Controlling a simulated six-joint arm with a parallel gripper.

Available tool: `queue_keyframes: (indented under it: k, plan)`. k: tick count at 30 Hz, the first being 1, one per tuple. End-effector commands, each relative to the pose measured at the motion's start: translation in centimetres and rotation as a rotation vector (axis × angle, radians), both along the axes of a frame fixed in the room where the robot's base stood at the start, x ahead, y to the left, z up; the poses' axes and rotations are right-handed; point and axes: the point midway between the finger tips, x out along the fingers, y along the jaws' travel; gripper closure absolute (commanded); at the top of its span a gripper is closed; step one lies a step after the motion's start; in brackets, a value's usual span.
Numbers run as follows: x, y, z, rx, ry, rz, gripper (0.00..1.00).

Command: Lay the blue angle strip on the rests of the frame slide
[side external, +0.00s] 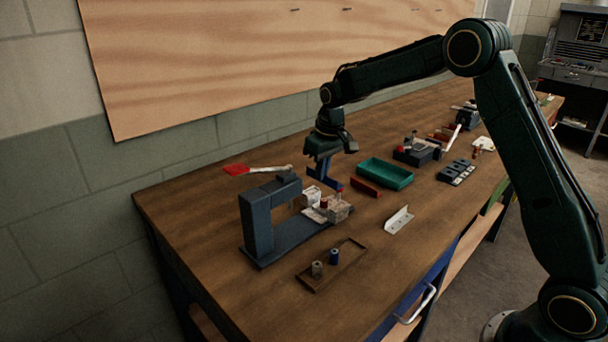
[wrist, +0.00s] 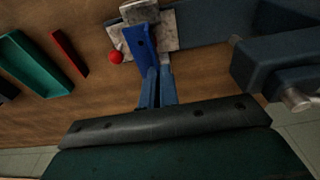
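The blue angle strip (wrist: 142,48) is in my gripper (wrist: 157,72), whose two fingers are close together at its near end in the wrist view. The strip's far end overlaps the pale metal slide (wrist: 168,28); whether it touches cannot be told. In the side view my gripper (side external: 322,160) is above the table behind the slide (side external: 338,210), with the blue strip (side external: 331,183) low beneath it. The slide carries pale blocks and a red knob (wrist: 115,57), and sits by the blue-grey C-shaped press (side external: 258,222). The rests are not clear.
A green tray (side external: 385,173) and red strip (side external: 366,188) lie to the right. A white angle piece (side external: 399,220) and brown tray (side external: 312,284) with two small cylinders lie in front. Bare wood separates them.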

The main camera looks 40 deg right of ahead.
Motion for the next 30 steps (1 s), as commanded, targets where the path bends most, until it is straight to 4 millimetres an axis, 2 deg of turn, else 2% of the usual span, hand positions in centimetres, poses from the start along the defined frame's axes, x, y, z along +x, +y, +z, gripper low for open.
queue_keyframes:
  k: [15,30]
  plan:
    - [0.0,0.0,-3.8,0.0,0.002,0.0,1.0]
    - [0.0,0.0,-4.7,0.0,0.0,0.0,1.0]
